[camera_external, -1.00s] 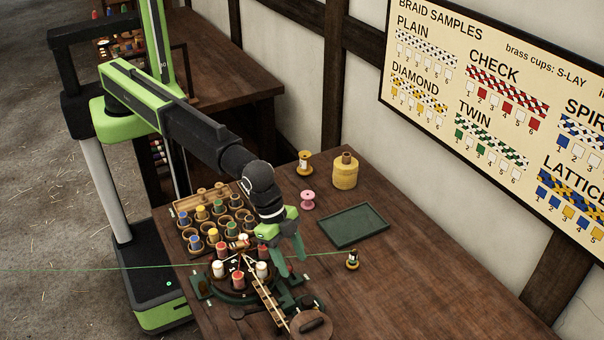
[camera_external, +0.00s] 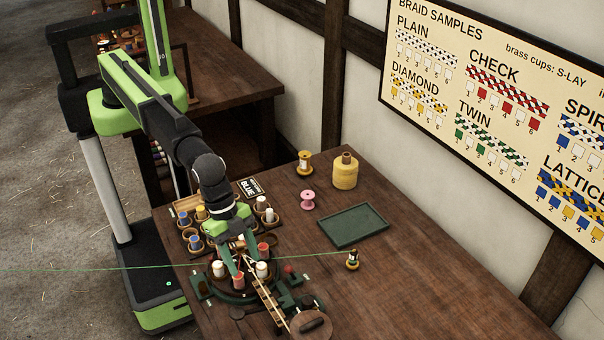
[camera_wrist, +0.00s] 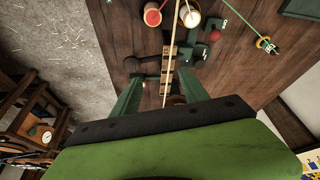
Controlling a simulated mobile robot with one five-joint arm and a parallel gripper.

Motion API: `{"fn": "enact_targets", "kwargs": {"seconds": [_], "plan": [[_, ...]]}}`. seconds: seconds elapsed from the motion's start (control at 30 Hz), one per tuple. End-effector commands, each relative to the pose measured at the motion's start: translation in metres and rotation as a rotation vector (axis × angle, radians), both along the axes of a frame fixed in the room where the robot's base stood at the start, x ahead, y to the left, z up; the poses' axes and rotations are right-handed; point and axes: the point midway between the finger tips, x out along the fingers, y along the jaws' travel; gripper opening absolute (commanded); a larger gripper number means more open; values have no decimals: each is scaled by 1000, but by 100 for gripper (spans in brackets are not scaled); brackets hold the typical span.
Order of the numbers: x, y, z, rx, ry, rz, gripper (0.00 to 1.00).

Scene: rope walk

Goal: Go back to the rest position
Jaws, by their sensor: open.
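My gripper (camera_external: 243,260) is open in the external view, with its green fingers pointing down over the round braiding stand (camera_external: 232,294). Several white and red bobbins sit around that stand, and a white one (camera_external: 261,269) is close to the fingers. I cannot tell whether the fingers touch any bobbin. In the wrist view my two green fingers (camera_wrist: 160,98) are spread apart, with nothing held between them. A red-topped bobbin (camera_wrist: 152,15) and a white bobbin (camera_wrist: 190,14) show beyond them.
A bobbin tray (camera_external: 185,204) stands behind my gripper. A green tray (camera_external: 353,226), a pink spool (camera_external: 307,200) and a yellow spool (camera_external: 345,171) stand to the right. A taut green thread (camera_external: 90,268) crosses the stand to a small spool (camera_external: 352,260). The table's right front is clear.

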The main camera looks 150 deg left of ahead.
Motion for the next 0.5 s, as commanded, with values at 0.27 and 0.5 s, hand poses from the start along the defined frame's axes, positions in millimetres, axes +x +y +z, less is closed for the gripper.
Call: {"fn": "enact_targets", "kwargs": {"seconds": [0.27, 0.5], "plan": [[-173, -111, -24, -28, 199, -184, 52], [-253, -120, -27, -49, 351, -251, 52]]}}
